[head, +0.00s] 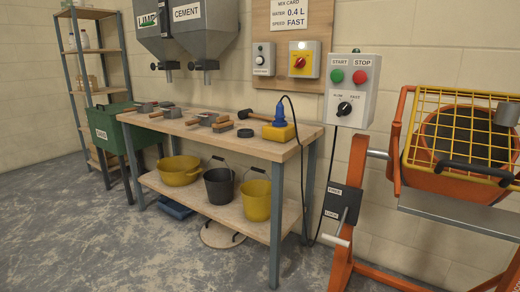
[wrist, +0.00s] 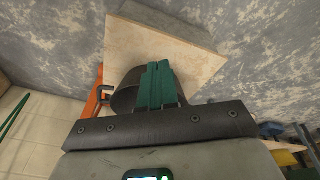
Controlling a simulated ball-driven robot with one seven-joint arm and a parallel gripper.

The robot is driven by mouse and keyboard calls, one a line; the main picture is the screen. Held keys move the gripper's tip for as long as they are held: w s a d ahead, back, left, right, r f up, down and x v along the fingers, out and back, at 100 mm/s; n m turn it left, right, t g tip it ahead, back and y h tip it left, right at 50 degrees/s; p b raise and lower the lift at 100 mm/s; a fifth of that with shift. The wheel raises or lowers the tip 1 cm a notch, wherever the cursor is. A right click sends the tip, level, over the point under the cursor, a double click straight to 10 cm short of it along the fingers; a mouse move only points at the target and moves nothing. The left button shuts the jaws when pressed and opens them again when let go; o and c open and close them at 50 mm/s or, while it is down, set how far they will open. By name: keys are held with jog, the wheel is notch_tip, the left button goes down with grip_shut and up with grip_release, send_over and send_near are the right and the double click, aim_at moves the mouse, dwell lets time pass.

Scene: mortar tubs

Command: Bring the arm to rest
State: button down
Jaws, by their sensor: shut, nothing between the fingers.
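My gripper (wrist: 157,84) shows in the wrist view, with its two green fingers together and nothing between them. Beyond the fingers is a pale square board (wrist: 178,58) with a grey-brown edge, above the grey floor. A dark rounded thing (wrist: 124,98) shows just left of the fingers, partly hidden behind them. I cannot tell whether it touches them. My gripper is not visible in the head view.
In the head view, a wooden workbench (head: 283,152) carries tools, with a yellow bucket (head: 256,200) and a black bucket (head: 219,187) on its lower shelf. An orange mixer (head: 440,183) with a yellow grid stands at right. Floor in front is clear.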

jog(key=s+r+p, duration=0.2)
jog(key=r+p, duration=1)
jog(key=p, duration=0.1)
jog(key=s+a+r+g+p, duration=0.1)
jog(key=r+p, duration=1)
jog(key=p, duration=0.1)
jog(key=shift+s+a+r+y+p, duration=0.3)
jog(key=shift+s+r+y+p, duration=0.05)
jog(key=shift+y, duration=0.05)
